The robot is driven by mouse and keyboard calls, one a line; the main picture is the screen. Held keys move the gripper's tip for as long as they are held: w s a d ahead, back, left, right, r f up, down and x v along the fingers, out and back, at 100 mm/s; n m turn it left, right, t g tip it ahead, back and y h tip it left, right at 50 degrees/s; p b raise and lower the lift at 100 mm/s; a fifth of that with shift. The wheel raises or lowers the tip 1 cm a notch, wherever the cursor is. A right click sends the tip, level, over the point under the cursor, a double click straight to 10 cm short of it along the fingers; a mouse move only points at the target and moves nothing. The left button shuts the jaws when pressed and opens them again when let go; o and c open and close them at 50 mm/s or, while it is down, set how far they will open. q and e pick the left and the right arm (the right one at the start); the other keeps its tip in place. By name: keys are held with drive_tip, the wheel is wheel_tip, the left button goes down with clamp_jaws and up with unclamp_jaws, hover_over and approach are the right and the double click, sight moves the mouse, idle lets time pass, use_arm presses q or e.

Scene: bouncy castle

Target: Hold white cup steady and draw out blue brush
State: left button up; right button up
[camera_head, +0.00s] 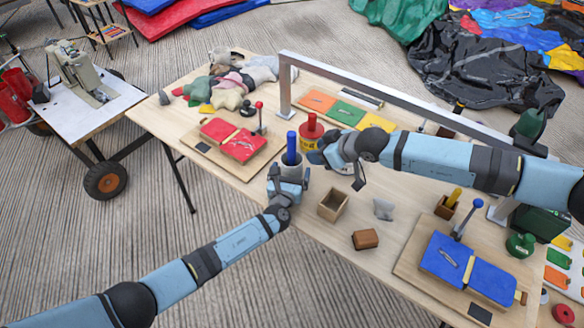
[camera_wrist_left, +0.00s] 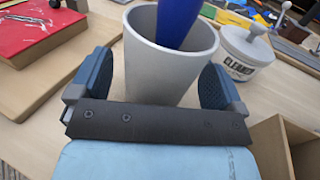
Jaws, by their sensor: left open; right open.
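The white cup (camera_head: 291,168) stands upright near the table's front edge. The blue brush (camera_head: 291,145) stands in it, its thick blue handle rising above the rim; its lower end is hidden inside. My left gripper (camera_head: 287,186) is open at the near side of the cup. In the left wrist view the cup (camera_wrist_left: 165,75) is between the two spread fingers, with the blue handle (camera_wrist_left: 180,22) above it; a small gap seems to show at the right finger. My right gripper (camera_head: 322,152) is open just right of the cup and brush, apart from the handle.
A red-topped yellow can (camera_head: 311,130) stands close behind the right gripper. A white cleaner tub (camera_wrist_left: 245,55) is right of the cup. An open wooden box (camera_head: 333,205) and a brown block (camera_head: 365,239) lie nearer. A red clamp board (camera_head: 232,140) is left; a metal rail (camera_head: 400,102) crosses behind.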

use_arm(q)
drive_tip(key=shift+x, duration=0.9)
drive_tip(key=c, duration=1.1)
drive_tip(key=shift+o, duration=0.2)
use_arm(e)
drive_tip(key=shift+o, duration=0.4)
